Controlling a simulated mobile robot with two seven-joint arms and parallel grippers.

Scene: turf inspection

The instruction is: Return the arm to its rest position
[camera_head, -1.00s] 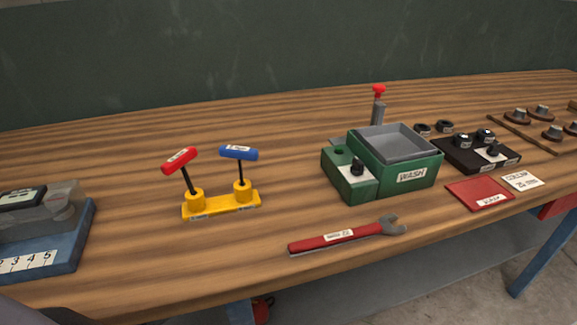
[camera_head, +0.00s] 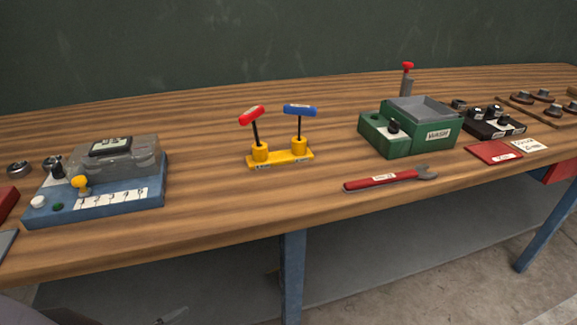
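A dark shape that looks like part of my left arm or gripper (camera_head: 172,316) shows at the bottom left edge, below the front of the workbench. It is mostly cut off, and its fingers cannot be made out. It touches nothing on the bench that I can see. My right gripper is not in view.
On the wooden workbench (camera_head: 225,205) are a blue instrument (camera_head: 105,195), a yellow stand (camera_head: 280,158) with red and blue T-handles, a green WASH box (camera_head: 430,137) and a red wrench (camera_head: 385,179). A red card (camera_head: 493,152) and black tray (camera_head: 495,127) lie right.

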